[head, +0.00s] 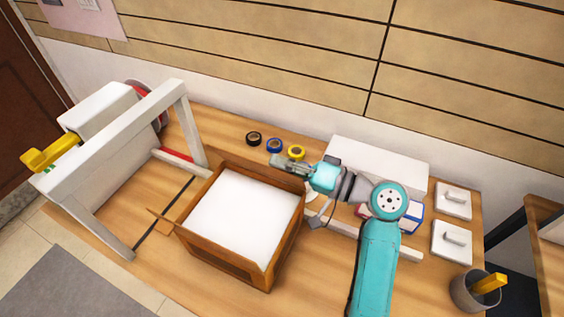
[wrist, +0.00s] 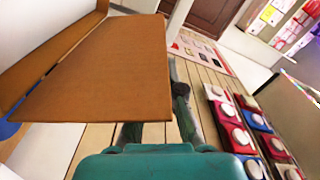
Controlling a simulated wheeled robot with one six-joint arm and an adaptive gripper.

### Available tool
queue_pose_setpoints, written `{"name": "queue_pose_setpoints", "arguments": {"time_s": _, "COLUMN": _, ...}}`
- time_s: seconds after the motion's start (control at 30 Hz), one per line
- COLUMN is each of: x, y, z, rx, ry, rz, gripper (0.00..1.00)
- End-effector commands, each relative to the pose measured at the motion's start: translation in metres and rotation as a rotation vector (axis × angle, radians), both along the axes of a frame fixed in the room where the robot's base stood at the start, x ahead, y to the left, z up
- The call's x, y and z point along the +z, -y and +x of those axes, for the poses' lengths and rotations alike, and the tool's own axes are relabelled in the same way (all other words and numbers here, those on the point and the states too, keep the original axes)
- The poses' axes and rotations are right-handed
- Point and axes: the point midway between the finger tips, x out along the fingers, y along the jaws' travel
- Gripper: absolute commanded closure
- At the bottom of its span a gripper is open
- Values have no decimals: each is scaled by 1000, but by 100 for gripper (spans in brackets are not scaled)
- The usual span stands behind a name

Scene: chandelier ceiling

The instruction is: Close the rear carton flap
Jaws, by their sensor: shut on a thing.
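An open brown carton (head: 262,272) stands on the wooden table, with a flat white surface filling its inside. Its rear flap (head: 262,177) shows as a narrow, roughly upright strip along the back edge. In the wrist view the flap (wrist: 105,75) is a large brown panel at the left. My gripper (head: 279,162) is at the right part of the rear edge. In the wrist view my gripper (wrist: 160,110) has its fingers closed about the flap's free edge. Part of one finger is hidden behind the panel.
Black, blue and yellow tape rolls (head: 274,145) lie behind the carton. A white frame (head: 185,125) with a yellow-handled machine stands at left. A white box (head: 375,163) is behind my arm. White switches (head: 452,240) and a pen cup (head: 474,292) are at right.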

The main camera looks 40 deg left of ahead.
Motion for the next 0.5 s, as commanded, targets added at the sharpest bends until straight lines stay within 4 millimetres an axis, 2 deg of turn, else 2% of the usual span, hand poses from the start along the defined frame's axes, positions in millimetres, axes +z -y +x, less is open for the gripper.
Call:
{"name": "queue_pose_setpoints", "arguments": {"time_s": 0.27, "x": -2, "y": 1, "z": -5, "rx": 0, "ry": 43, "rz": 9, "gripper": 100}}
{"name": "queue_pose_setpoints", "arguments": {"time_s": 0.5, "x": -8, "y": 5, "z": -19, "rx": 0, "ry": 184, "rz": 43, "gripper": 100}}
